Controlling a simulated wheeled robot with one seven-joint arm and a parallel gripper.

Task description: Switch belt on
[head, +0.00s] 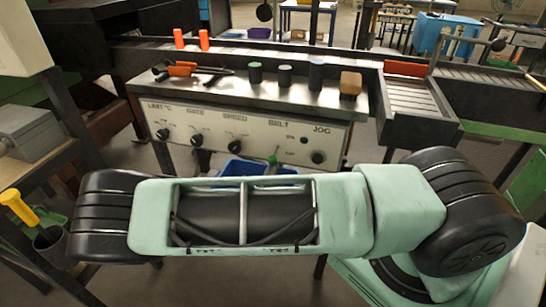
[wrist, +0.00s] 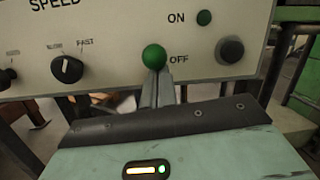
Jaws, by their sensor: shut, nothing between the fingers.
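The control panel (head: 215,122) has a BELT label with a lever below it. The lever's green ball knob (wrist: 154,56) is beside the OFF mark in the wrist view, and it also shows in the head view (head: 272,160). My gripper (wrist: 158,74) is shut and empty. Its fingertips are just below the ball in the picture; I cannot tell whether they touch it. The lever's stem is hidden. A dark green lamp (wrist: 204,17) sits beside the ON mark and looks unlit. In the head view my arm hides most of the gripper.
A black JOG button (wrist: 230,50) is right of the lever, and the speed knob (wrist: 67,69) is left of it. A blue bin (head: 230,168) is below the panel. Several small items, including a tan block (head: 351,83), stand on the shelf above.

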